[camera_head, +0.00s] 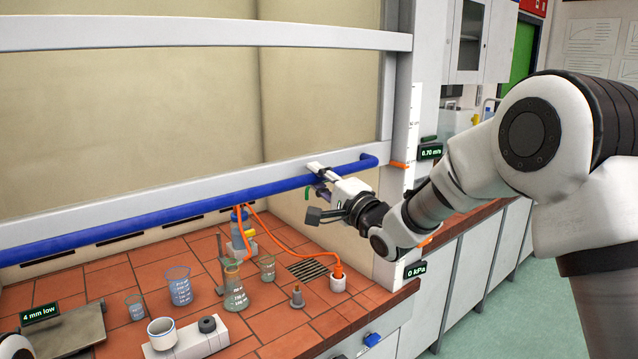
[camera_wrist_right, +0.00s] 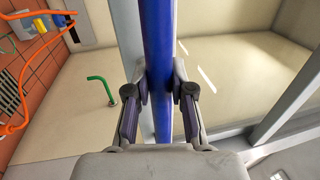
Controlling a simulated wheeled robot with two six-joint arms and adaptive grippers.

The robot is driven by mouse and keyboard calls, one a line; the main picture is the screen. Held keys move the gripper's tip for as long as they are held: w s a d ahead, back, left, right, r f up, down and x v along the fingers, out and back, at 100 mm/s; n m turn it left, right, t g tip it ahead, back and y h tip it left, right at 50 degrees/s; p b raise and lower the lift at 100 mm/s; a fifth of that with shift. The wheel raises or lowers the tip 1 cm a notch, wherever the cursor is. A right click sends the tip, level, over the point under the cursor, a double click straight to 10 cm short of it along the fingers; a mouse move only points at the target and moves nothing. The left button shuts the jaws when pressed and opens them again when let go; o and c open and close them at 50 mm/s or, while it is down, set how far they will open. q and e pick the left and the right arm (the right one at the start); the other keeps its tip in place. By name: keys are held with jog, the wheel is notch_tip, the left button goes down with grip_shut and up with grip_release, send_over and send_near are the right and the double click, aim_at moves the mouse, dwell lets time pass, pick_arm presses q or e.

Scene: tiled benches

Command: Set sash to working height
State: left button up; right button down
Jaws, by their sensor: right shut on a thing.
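The fume hood sash has a clear pane and a pale lower rail (camera_head: 240,180). A blue handle bar (camera_head: 130,231) runs along this rail. The sash is part-way up, with an open gap between its rail and the tiled bench. My right gripper (camera_head: 318,172) is shut on the blue bar near its right end. The right wrist view shows the bar (camera_wrist_right: 158,35) between its two fingers (camera_wrist_right: 161,82). An orange pointer (camera_head: 399,164) sits beside a scale on the right post. A display (camera_head: 431,151) reads 0.70 m/s. My left gripper is not seen.
On the tiled bench stand several beakers and flasks, such as a flask (camera_head: 235,292), and a white block (camera_head: 190,340) carrying a small cup. Orange tubing (camera_head: 285,243) crosses the back. A 0 kPa display (camera_head: 416,270) is on the right post.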

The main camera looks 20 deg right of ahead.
jog(key=shift+a, duration=0.1)
jog(key=c, duration=1.2)
grip_release()
jog(key=shift+o, duration=1)
jog(key=shift+s+a+r, duration=0.1)
jog(key=shift+a, duration=0.2)
jog(key=shift+s+d, duration=0.2)
jog(key=shift+d, duration=0.1)
jog(key=v, duration=1.1)
jog(key=shift+s, duration=0.25)
jog(key=shift+a, duration=0.2)
